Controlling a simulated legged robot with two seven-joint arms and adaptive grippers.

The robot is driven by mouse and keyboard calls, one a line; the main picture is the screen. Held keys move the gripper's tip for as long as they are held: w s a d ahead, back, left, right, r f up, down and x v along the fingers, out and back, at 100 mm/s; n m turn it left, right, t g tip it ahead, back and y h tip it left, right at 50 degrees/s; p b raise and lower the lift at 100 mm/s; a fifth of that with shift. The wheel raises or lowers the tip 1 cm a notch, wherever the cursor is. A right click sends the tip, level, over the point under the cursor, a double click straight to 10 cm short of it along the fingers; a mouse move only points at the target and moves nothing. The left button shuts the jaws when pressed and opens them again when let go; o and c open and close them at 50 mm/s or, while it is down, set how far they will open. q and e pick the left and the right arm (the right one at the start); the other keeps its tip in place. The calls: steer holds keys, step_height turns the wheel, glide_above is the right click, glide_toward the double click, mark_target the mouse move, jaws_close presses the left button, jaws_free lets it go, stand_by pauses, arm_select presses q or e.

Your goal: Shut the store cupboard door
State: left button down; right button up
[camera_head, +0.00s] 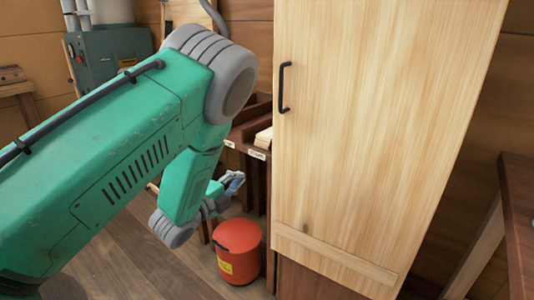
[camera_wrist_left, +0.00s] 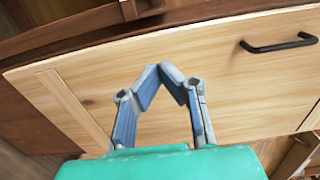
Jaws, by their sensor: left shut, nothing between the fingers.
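The store cupboard door (camera_head: 375,130) is a tall pale wooden panel with a black bar handle (camera_head: 285,88) near its left edge. I cannot tell how far it stands from its frame. My left gripper (camera_head: 234,182) is low and left of the door, below handle height, with its fingers shut and empty. In the left wrist view the shut fingertips (camera_wrist_left: 172,76) show in front of the pale door (camera_wrist_left: 245,85), with the handle (camera_wrist_left: 280,43) off to the upper right. I cannot tell whether they touch it. My right gripper is out of view.
A red bin (camera_head: 238,252) stands on the floor left of the door's foot. A dark wooden rack (camera_head: 254,135) is behind my left arm, beside the door. A green machine (camera_head: 108,58) stands at the back left. A dark-topped bench (camera_head: 518,215) is at the right.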

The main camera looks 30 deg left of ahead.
mark_target(274, 155)
arm_select(q)
steer(key=shift+w+d+r+b, duration=0.1)
steer(key=shift+w+d+b, duration=0.25)
steer(key=shift+w, duration=1.95)
steer(key=shift+w+d+f+b, duration=0.1)
steer(key=shift+w+d+b, duration=0.3)
steer(key=shift+w, duration=1.95)
steer(key=shift+w+d+r+b, duration=0.1)
steer(key=shift+w+d+b, duration=0.25)
steer(key=shift+w, duration=1.95)
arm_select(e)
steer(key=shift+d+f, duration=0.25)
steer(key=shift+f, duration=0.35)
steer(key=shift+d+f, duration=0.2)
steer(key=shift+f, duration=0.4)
